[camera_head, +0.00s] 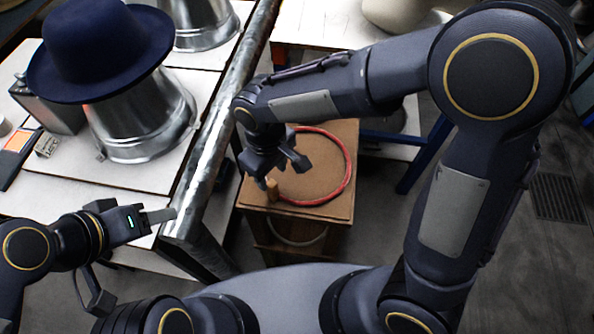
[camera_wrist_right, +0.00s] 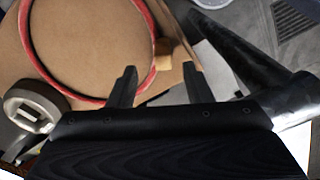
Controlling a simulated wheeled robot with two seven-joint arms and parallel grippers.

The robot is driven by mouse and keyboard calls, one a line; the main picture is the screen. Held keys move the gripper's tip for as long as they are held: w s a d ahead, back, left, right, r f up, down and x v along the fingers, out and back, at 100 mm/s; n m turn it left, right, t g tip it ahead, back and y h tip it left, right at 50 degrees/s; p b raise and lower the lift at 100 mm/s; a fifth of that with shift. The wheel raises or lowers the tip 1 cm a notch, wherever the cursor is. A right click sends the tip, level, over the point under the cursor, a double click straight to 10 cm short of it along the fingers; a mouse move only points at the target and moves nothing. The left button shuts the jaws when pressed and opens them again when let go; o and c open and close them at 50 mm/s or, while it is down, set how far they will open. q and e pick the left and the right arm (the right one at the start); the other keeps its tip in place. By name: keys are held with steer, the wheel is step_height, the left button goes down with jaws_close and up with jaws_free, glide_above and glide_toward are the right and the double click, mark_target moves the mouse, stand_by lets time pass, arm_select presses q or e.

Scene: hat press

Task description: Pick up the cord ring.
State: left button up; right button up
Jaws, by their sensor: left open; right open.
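The red cord ring (camera_head: 349,178) lies flat on the brown top of a small cabinet (camera_head: 335,208). In the right wrist view the ring (camera_wrist_right: 151,30) fills the upper left and is cut off at the top. My right gripper (camera_head: 280,173) is open and empty over the left part of the ring, partly hiding it in the head view. In the wrist view my right fingers (camera_wrist_right: 158,84) are spread near the ring's edge. My left gripper (camera_head: 135,257) is open and empty at the lower left, away from the ring.
A small wooden peg (camera_head: 272,188) stands by the ring near my right fingers, also in the wrist view (camera_wrist_right: 168,54). A metal-edged white table (camera_head: 138,176) to the left holds a blue hat (camera_head: 100,45) on a metal form (camera_head: 142,118). Floor is clear at right.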

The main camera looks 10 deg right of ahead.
mark_target(272, 183)
step_height(272, 183, down, 7)
steer(key=shift+s+a+r, duration=0.1)
steer(key=shift+a+r, duration=0.05)
steer(key=shift+r, duration=0.05)
jaws_close()
stand_by(0.3)
